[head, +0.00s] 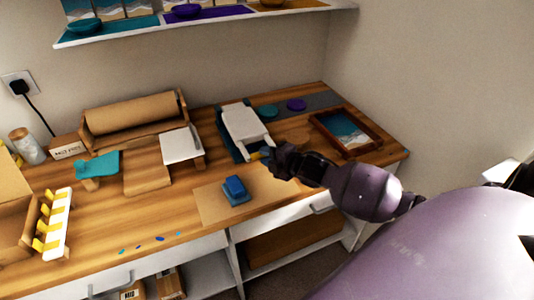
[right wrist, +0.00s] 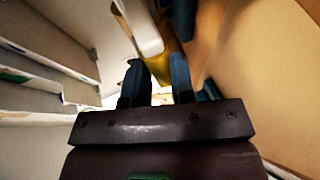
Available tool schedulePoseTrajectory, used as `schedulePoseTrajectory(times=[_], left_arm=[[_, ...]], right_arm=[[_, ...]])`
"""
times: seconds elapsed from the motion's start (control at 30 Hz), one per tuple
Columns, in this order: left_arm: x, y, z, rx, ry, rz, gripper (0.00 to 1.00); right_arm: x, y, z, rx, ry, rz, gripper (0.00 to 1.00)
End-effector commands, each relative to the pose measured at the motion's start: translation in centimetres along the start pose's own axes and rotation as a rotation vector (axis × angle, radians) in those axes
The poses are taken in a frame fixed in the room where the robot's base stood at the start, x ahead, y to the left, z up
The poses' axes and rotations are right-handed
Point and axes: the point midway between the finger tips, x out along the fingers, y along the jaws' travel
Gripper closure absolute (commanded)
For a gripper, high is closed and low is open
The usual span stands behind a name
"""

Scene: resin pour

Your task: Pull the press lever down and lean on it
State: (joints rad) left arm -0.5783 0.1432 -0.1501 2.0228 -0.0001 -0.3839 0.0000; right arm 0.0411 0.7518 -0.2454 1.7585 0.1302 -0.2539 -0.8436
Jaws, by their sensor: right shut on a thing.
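The press (head: 242,125) stands toward the back of the wooden bench, with a white top over a dark blue base. Its lever shows as a small yellow end (head: 256,156) at the front of the press. My right gripper (head: 267,157) is at that end, its arm coming in from the right. In the right wrist view the yellow lever part (right wrist: 162,66) lies between the two blue fingers (right wrist: 158,82), and the gripper is shut on it. The fingers and arm hide part of the lever. My left gripper is not in view.
A blue block (head: 235,187) sits on a brown sheet in front of the press. A framed tray (head: 345,132) lies to the right. A paper roll holder (head: 132,120) and a yellow-and-white rack (head: 54,226) stand left. A shelf (head: 205,20) hangs above.

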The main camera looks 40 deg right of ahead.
Motion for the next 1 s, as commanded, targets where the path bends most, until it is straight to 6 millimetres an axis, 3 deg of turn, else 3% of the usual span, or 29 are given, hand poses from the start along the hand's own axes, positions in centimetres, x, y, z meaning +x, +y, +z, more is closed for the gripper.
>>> schedulePoseTrajectory(times=[0.33,0.37,0.5,0.83,1.0], left_arm=[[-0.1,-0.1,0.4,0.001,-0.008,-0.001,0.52],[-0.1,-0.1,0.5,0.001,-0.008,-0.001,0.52],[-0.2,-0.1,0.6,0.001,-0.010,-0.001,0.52],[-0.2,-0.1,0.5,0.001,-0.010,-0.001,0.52],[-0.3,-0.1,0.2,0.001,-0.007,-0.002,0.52]], right_arm=[[0.0,-1.0,0.0,0.005,-0.004,-0.018,1.00],[0.0,-1.1,0.0,0.005,-0.004,-0.018,0.74],[0.0,-1.0,0.0,0.005,-0.004,-0.017,0.53],[-0.2,-0.6,0.0,0.003,-0.002,-0.011,0.52],[-1.7,-0.5,0.0,0.002,-0.002,-0.010,0.52]])
